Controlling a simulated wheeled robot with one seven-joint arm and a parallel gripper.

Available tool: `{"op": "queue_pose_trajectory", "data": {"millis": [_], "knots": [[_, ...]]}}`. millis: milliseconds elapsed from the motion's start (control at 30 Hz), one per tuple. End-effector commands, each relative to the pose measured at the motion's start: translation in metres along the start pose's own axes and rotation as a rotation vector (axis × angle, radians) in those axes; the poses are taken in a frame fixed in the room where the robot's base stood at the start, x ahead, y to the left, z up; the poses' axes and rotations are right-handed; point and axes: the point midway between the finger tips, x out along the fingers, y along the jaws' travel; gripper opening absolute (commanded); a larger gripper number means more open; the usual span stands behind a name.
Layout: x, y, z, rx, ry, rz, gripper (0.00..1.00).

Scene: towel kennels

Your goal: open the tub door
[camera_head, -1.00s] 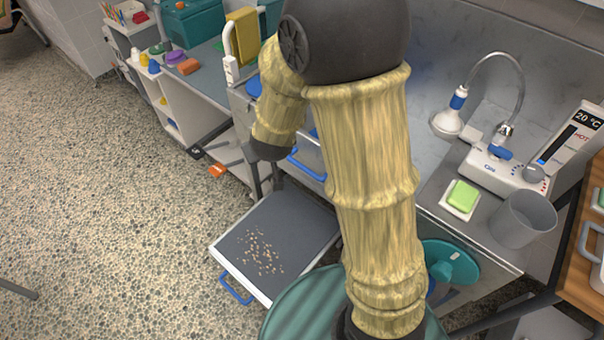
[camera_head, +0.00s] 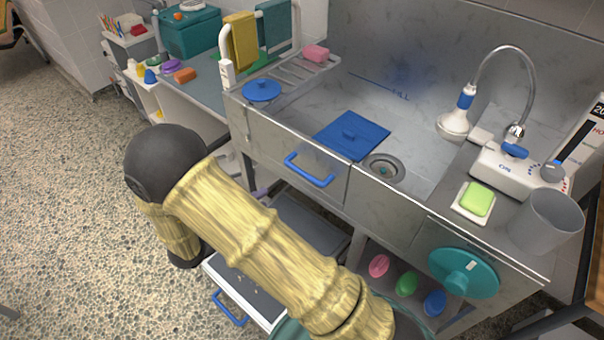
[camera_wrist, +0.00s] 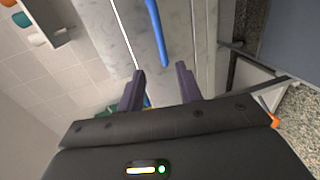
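The steel tub door (camera_head: 268,138) is a front panel of the wash tub (camera_head: 390,215) and looks flush with it. A blue bar handle (camera_head: 309,170) is fixed on the door's right part. In the wrist view the blue handle (camera_wrist: 157,32) lies beyond my fingertips, apart from them, against the grey panel. My gripper (camera_wrist: 160,82) is open, with two dark fingers apart and nothing between them. In the head view my arm's yellow links hide most of the gripper.
A low drawer or step with a blue handle (camera_head: 230,308) juts out below the tub. A teal round lid (camera_head: 464,272) is on the tub's front at right. The shelf under the tub holds pink, green and blue oval items. Open floor (camera_head: 70,210) lies at left.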

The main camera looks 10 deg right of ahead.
Motion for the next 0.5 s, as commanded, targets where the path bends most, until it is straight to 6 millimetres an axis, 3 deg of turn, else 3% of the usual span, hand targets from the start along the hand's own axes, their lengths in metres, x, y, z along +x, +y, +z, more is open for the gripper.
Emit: {"op": "queue_pose_trajectory", "data": {"millis": [267, 500], "knots": [[0.012, 0.000, 0.000, 0.001, 0.001, -0.001, 0.35], [0.051, 0.000, 0.000, 0.003, -0.001, 0.000, 0.35]]}}
